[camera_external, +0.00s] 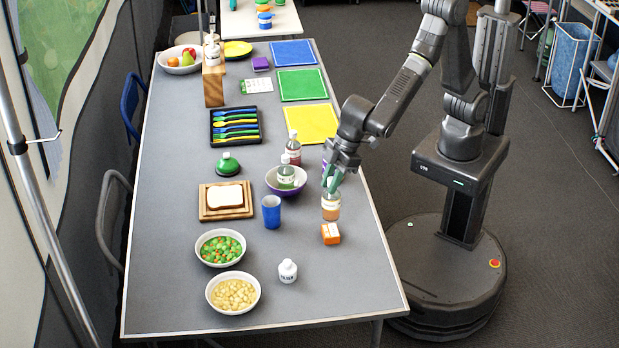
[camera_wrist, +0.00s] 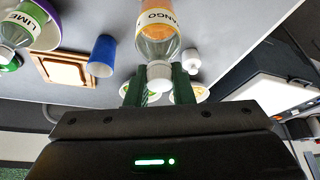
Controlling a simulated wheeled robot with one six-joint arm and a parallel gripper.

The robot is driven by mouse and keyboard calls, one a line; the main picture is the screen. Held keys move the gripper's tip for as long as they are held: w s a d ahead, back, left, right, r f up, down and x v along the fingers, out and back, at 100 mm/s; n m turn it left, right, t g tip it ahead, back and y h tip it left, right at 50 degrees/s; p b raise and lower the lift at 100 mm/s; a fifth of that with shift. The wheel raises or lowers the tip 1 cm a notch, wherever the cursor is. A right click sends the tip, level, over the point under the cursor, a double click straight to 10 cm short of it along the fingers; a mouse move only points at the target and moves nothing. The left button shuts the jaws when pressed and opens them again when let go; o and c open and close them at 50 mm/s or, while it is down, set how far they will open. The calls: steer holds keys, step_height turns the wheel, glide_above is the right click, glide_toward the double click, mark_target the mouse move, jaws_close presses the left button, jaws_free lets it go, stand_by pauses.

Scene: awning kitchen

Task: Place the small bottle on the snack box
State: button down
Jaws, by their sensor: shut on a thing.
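My gripper (camera_external: 335,178) is above the right side of the table, with its green fingers closed on the white cap of an orange bottle (camera_external: 331,207). In the wrist view the bottle (camera_wrist: 157,32), labelled MANGO, has its cap between the fingers (camera_wrist: 160,88). In the external view it looks upright; whether it touches the table I cannot tell. A small orange and white box (camera_external: 330,234) lies just in front of it on the table. This box is not visible in the wrist view. A small white bottle (camera_external: 288,271) stands farther front, to the left.
A blue cup (camera_external: 271,211) and a purple bowl (camera_external: 272,184) holding a green-labelled bottle (camera_external: 286,175) stand to the left. Bowls of vegetables (camera_external: 220,247) and pale food (camera_external: 233,293) sit at the front left. The front right tabletop is clear.

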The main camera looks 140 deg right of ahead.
mark_target(331, 196)
steer(key=shift+f, duration=2.65)
steer(key=c, duration=1.3)
jaws_free()
steer(key=shift+o, duration=0.2)
steer(key=shift+s+r, duration=0.1)
steer(key=shift+r, duration=0.45)
steer(key=v, duration=1.1)
steer(key=shift+o, duration=0.5)
steer(key=shift+s+r, duration=0.1)
steer(key=shift+s, duration=0.05)
